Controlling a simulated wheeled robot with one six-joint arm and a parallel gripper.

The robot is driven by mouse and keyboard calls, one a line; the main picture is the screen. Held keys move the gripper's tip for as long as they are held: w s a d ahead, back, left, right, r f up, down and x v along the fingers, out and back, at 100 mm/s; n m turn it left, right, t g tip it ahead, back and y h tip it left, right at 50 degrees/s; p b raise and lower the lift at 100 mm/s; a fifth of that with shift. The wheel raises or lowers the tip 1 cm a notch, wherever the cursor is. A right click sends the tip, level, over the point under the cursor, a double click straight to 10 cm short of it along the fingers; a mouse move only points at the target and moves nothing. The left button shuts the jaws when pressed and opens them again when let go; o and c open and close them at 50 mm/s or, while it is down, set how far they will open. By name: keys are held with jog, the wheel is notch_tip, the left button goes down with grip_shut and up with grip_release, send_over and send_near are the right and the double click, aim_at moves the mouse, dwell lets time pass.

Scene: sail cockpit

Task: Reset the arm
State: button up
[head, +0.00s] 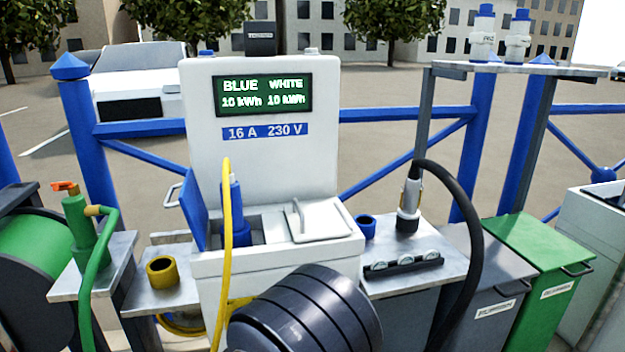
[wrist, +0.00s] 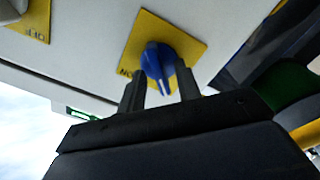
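My gripper (wrist: 160,74) shows in the wrist view with its two dark fingers apart. A blue knob (wrist: 157,62) on a yellow plate (wrist: 190,48) lies between and just beyond the fingertips. Gaps show on both sides of the knob, and nothing is held. Whether the fingers touch it I cannot tell for sure. In the head view, a dark ribbed part of my arm (head: 305,318) stands low in front of the white power pedestal (head: 275,262). My gripper and the knob are hidden there.
The pedestal's display (head: 262,96) reads BLUE and WHITE, 10 kWh each. A yellow cable (head: 226,250) runs from a blue plug (head: 234,210) in its open socket. A green hose (head: 97,275), black hose (head: 478,250) and green bin (head: 540,250) flank it. Blue railing stands behind.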

jog(key=p+v, duration=0.1)
jog(key=v, duration=1)
jog(key=w+a+m+b, duration=0.2)
jog(key=w+m+b, duration=0.1)
jog(key=w+m, duration=0.5)
jog(key=shift+w+a+m, duration=0.2)
jog(key=shift+w+m, duration=0.2)
jog(key=shift+w, duration=0.95)
jog(key=shift+r, duration=0.1)
